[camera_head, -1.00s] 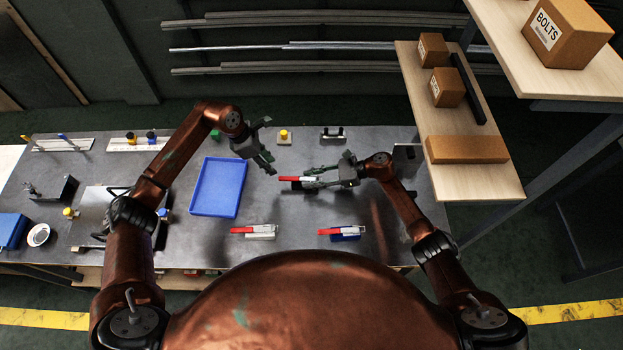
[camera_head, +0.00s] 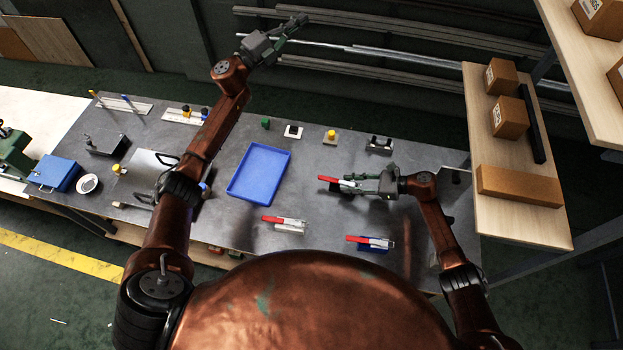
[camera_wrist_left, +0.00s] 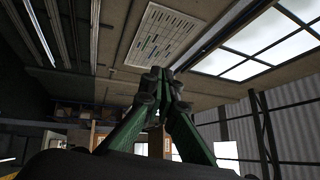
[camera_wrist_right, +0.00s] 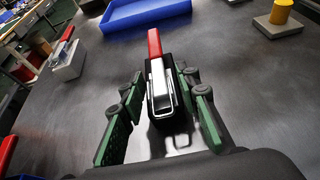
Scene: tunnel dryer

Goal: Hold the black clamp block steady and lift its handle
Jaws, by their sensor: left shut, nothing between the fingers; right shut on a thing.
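The black clamp block (camera_head: 340,189) stands on the grey table, with its red handle (camera_head: 329,179) pointing left and lying low. In the right wrist view the black block (camera_wrist_right: 176,122) sits between my fingers, with a metal lever and the red handle (camera_wrist_right: 155,43) extending away from me. My right gripper (camera_head: 356,187) is shut on the block's sides; its fingers also show in the right wrist view (camera_wrist_right: 163,85). My left gripper (camera_head: 296,22) is shut and empty, raised high past the table's back edge, far from the clamp. The left wrist view shows its closed fingertips (camera_wrist_left: 160,78) against the ceiling.
Two similar red-handled clamps, one on a white block (camera_head: 290,226) and one on a blue block (camera_head: 374,246), stand nearer me. A blue tray (camera_head: 233,193) lies left of the clamp. A wooden shelf (camera_head: 500,218) with boxes is at right. Metal rods (camera_head: 400,55) line the back wall.

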